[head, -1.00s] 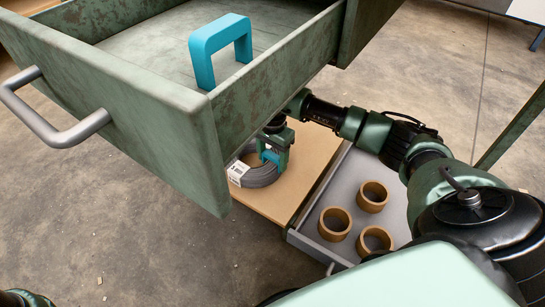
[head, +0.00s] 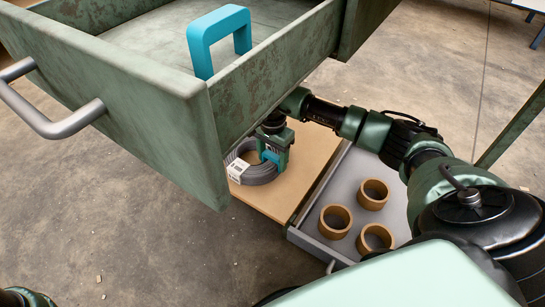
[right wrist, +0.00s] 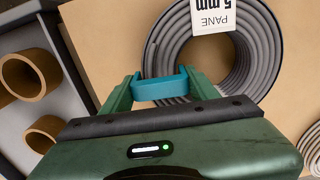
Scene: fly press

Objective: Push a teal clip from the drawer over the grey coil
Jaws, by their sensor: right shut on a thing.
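The grey coil (head: 256,176) with a white label lies on a tan board below the open drawer. My right gripper (head: 273,152) is shut on a teal clip (head: 269,157) at the coil's near-right part. In the right wrist view the clip (right wrist: 158,88) sits between the fingers, overlapping the rim of the coil (right wrist: 258,62). I cannot tell whether its legs straddle the coil strands. Another teal clip (head: 203,58) stands upright in the green drawer (head: 155,97). My left gripper is out of view.
The worn green drawer with its grey handle (head: 45,118) overhangs the coil and my right forearm. A grey tray (head: 330,207) with three cardboard rings (head: 373,194) stands right of the board (head: 303,160). Bare floor lies to the left.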

